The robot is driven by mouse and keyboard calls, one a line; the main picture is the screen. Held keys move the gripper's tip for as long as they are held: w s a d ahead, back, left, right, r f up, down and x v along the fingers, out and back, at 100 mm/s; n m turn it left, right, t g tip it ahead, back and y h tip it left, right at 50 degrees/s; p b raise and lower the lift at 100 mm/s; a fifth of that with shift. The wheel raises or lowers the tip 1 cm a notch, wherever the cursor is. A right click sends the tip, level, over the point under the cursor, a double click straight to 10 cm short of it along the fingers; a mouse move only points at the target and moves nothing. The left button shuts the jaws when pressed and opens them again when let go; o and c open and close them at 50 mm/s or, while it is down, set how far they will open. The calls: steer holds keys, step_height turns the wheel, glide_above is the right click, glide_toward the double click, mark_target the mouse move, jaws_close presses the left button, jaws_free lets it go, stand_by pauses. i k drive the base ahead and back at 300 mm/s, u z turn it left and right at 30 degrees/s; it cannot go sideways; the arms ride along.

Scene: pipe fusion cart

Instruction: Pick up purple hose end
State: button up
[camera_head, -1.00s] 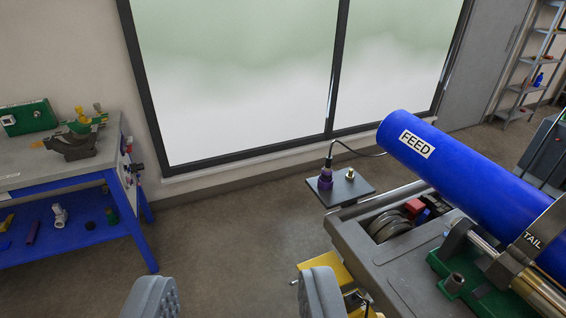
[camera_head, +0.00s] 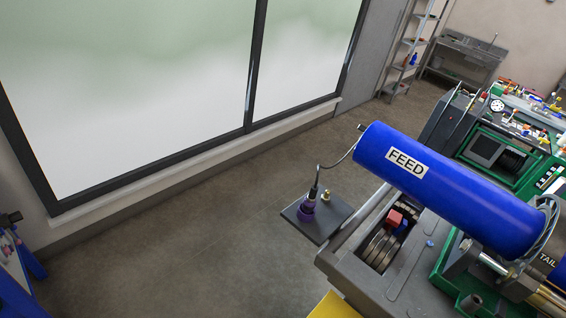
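The purple hose end (camera_head: 307,209) stands upright on a small dark plate (camera_head: 325,228) that sticks out from the left side of the cart (camera_head: 350,262). A small brass fitting (camera_head: 326,196) stands on the plate just right of the hose end. My gripper is not in view now, and nothing is seen touching the hose end.
The floor (camera_head: 200,245) left of the plate is clear. A window wall stands behind. The blue pipe lies over the cart right of the plate. A yellow part (camera_head: 335,306) shows at the bottom. A green machine (camera_head: 497,155) stands at the right.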

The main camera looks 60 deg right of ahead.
mark_target(309, 205)
steer(key=z, duration=0.45)
steer(key=i, duration=1)
steer(key=z, duration=0.75)
steer(key=k, duration=0.8)
steer(key=z, duration=0.15)
steer(key=i, duration=0.85)
steer(key=u, duration=0.1)
